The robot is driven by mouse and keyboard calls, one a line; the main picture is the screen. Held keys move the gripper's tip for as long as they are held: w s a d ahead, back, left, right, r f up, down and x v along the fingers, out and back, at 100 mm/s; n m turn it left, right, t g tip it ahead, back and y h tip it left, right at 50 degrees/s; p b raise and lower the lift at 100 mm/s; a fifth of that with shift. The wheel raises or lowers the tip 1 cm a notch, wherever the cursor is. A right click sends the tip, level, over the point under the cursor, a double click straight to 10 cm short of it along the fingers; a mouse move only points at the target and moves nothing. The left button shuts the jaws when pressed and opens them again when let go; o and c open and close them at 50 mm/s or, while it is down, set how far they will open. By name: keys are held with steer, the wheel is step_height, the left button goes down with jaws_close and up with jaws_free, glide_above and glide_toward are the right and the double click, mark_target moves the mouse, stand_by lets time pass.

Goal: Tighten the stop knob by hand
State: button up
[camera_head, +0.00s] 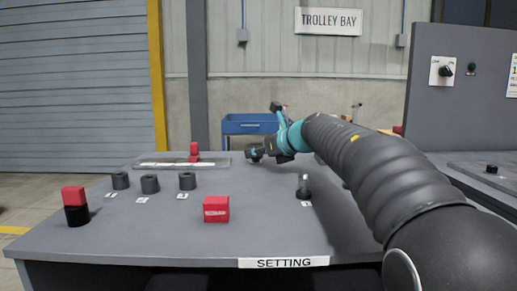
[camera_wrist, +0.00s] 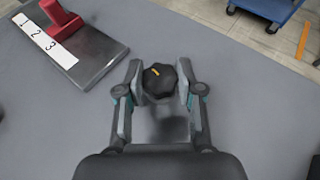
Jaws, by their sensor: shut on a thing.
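The stop knob (camera_wrist: 159,79) is black and lobed with a yellow mark on its top. It sits between the two fingers of my gripper (camera_wrist: 160,92) in the wrist view, with a finger against each side. My gripper is shut on it. Below the knob in that view is a grey blurred part that I cannot make out. In the head view my gripper (camera_head: 258,155) is low over the far part of the table, right of the numbered plate. The knob cannot be told apart from the fingers there.
A plate (camera_wrist: 98,62) marked 1, 2, 3 carries a red piece (camera_wrist: 60,18) close left of my gripper. On the grey table (camera_head: 150,235) stand several dark cylinders (camera_head: 150,184), a red block (camera_head: 216,209), a red-and-black stack (camera_head: 75,205) and a small upright post (camera_head: 303,187).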

steer(key=shift+s+a+r+m+t+h+p, duration=0.1)
steer(key=shift+a+r+m+t+h+p, duration=0.1)
steer(key=shift+m+t+h+p, duration=0.6)
steer(key=shift+d+p, duration=0.1)
steer(key=shift+p, duration=0.25)
steer(key=shift+f, duration=0.15)
steer(key=o, duration=1.2)
steer(key=shift+c, duration=0.2)
steer(key=shift+d, duration=0.1)
steer(key=v, duration=1.1)
steer(key=shift+s+r, duration=0.3)
steer(key=shift+s, duration=0.1)
